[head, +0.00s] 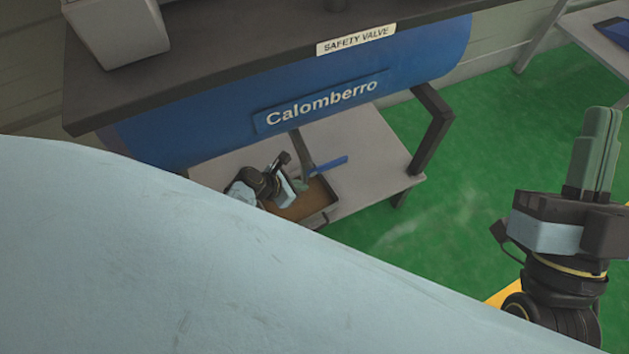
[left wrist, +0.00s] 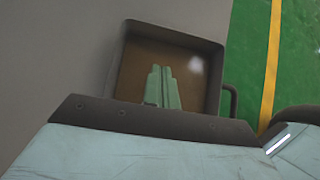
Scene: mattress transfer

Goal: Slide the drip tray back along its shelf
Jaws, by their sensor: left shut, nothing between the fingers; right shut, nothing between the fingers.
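The drip tray (head: 305,207) is a shallow dark-rimmed box with a brown inside, on the grey lower shelf (head: 375,165) under the blue Calomberro tank. It also shows in the left wrist view (left wrist: 205,85), with a dark handle (left wrist: 232,101) on its right side. My left gripper (head: 301,185) is shut and empty at the tray; in the left wrist view its green fingers (left wrist: 162,75) overlap the tray's inside. Whether they touch the tray I cannot tell. My right gripper (head: 603,112) is shut and empty, pointing up over the green floor, well right of the shelf.
The blue tank (head: 200,135) and dark top (head: 230,40) overhang the shelf. A dark leg (head: 437,125) stands at its right end. A blue bar (head: 330,163) lies behind the tray. My pale body hides the lower left. Green floor (head: 480,130) is open at right.

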